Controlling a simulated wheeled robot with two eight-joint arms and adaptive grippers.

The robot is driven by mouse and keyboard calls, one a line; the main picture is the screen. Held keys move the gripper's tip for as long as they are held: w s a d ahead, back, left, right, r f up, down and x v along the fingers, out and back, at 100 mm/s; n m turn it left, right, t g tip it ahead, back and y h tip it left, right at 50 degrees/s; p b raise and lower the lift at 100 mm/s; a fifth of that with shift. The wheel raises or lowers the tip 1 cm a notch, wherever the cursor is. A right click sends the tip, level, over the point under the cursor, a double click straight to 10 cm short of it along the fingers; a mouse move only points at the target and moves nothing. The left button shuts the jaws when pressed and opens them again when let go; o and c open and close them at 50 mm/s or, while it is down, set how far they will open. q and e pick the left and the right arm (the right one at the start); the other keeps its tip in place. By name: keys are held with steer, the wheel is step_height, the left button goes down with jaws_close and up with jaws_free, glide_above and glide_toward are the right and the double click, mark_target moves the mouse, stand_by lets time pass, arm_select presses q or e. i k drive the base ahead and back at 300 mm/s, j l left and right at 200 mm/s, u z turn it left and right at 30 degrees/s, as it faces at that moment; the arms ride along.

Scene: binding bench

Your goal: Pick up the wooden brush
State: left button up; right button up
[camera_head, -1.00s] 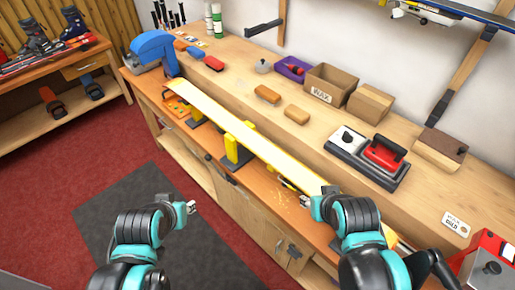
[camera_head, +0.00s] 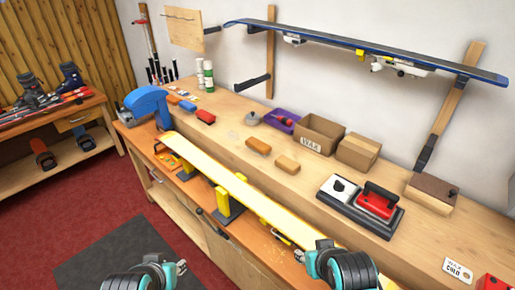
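A wooden block with a dark brown top (camera_head: 432,192), which looks like the wooden brush, lies at the right of the bench's raised back shelf, right of the red iron. I cannot tell whether its dark side is bristles. My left gripper (camera_head: 181,268) is low in the picture, in front of the bench and far from the block. My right gripper (camera_head: 301,256) is by the near edge of the yellow ski, left of and nearer than the block. Both grippers look empty, but their fingers are too small to read.
A long yellow ski (camera_head: 250,195) lies on stands along the front. A red iron (camera_head: 377,199) on a dark tray, cardboard boxes (camera_head: 320,133), a purple bin (camera_head: 283,120) and two tan blocks (camera_head: 287,164) stand on the shelf. A blue ski (camera_head: 370,46) hangs above.

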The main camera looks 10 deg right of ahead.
mark_target(259, 146)
steer(key=z, duration=0.45)
steer(key=i+j+z, duration=0.15)
steer(key=j+z, duration=0.15)
steer(key=i+j+z, duration=0.15)
steer(key=j+z, duration=0.2)
steer(key=i+j+z, duration=0.1)
steer(key=j+z, duration=0.2)
